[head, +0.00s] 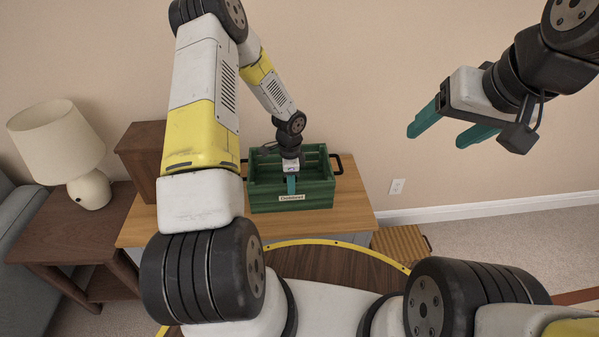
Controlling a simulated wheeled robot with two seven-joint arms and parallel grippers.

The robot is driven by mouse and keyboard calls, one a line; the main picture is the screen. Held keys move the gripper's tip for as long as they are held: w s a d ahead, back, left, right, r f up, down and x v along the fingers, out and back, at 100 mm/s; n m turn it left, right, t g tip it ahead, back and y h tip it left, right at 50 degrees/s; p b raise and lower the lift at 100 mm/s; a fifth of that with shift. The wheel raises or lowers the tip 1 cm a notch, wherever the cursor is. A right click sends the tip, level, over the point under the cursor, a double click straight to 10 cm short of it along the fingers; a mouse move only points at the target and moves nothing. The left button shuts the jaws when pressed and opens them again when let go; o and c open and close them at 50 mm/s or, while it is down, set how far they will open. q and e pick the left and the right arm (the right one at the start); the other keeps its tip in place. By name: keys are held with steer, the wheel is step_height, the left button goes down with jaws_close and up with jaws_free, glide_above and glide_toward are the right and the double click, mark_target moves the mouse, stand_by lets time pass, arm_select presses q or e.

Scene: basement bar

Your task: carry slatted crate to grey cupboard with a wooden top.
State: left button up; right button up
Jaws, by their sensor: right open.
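The green slatted crate (322,196) with dark side handles and a small label on its front stands upright on the wooden top of the grey cupboard (350,216). The cupboard's grey body is mostly hidden below the top. My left gripper (291,187) points down at the crate's front wall, with a teal finger in front of the green slats. Its other finger is hidden, so I cannot tell whether it grips the wall. My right gripper (438,137) is open and empty, high up on the right, away from the crate.
A dark wooden box (142,158) stands on the cupboard top left of the crate. A side table (62,232) with a lamp (62,150) is at the left, beside a grey sofa (20,225). A wicker basket (398,243) is on the floor right of the cupboard.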

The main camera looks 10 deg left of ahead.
arm_select(q)
step_height(320, 180, up, 5)
steer(key=shift+r, duration=0.1)
steer(key=s+a+r+n+t, duration=0.1)
steer(key=s+r+n, duration=0.25)
steer(key=r, duration=0.85)
steer(key=s+r+n+t, duration=0.2)
steer(key=s+r+n, duration=0.15)
steer(key=r, duration=0.85)
steer(key=s+d+r+n+t+h, duration=0.1)
steer(key=s+r+n, duration=0.2)
steer(key=s+r, duration=0.3)
steer(key=s+d+r+n+t+h, duration=0.1)
steer(key=s+r+n, duration=0.3)
steer(key=s, duration=0.7)
steer(key=shift+s+d+r+t, duration=0.3)
steer(key=shift+d+r+t, duration=0.35)
steer(key=shift+r, duration=0.2)
